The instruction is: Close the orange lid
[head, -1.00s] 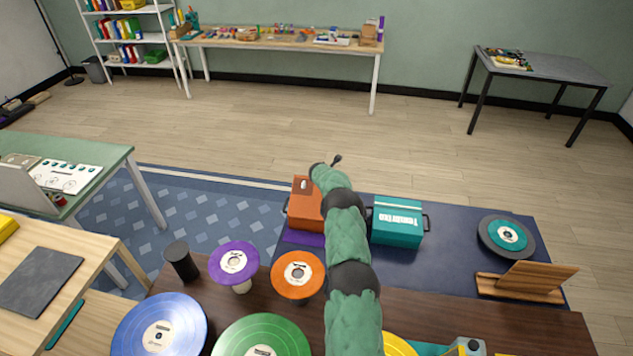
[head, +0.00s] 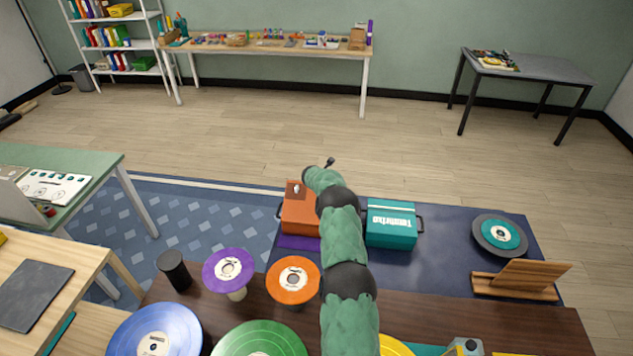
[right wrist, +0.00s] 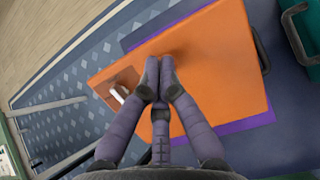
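The orange box (head: 300,219) stands on the dark blue mat, left of my right arm in the head view. In the right wrist view its broad orange top (right wrist: 215,75) fills the middle, with a brownish patch and a small white piece (right wrist: 119,92) at its left side. Whether the lid is fully down, I cannot tell. My right gripper (right wrist: 158,80) has its purple fingertips together over the orange top, and nothing shows between them. Whether they touch it is unclear. My left gripper is not in view.
A teal box (head: 391,228) stands right of the orange one, with a gap. Purple (head: 228,268) and orange (head: 293,280) discs stand nearer on the brown table. A turntable-like disc (head: 499,236) and wooden stand (head: 520,278) lie right. The mat between is clear.

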